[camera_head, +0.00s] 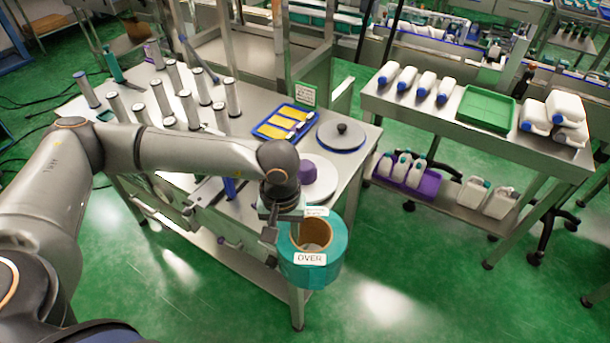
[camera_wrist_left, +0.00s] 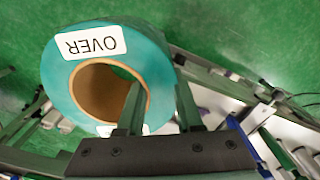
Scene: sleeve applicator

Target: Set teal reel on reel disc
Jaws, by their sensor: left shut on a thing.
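The teal reel (camera_head: 332,262) has a brown cardboard core and a white label reading OVER. My left gripper (camera_head: 288,214) is shut on the reel's ring wall, with one finger inside the core and one outside, as the left wrist view shows on the reel (camera_wrist_left: 60,80). The reel hangs off the front right corner of the steel table, over the green floor. A pale round disc with a purple hub (camera_head: 307,171), probably the reel disc, lies on the table just behind the gripper, partly hidden by my arm. My right gripper is in neither view.
A grey disc with a black knob (camera_head: 341,135) and a blue tray with yellow pieces (camera_head: 285,122) lie farther back on the table (camera_head: 245,205). Several upright silver cylinders (camera_head: 162,103) stand at left. A cart (camera_head: 400,106) with white bottles and a green tray stands at right.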

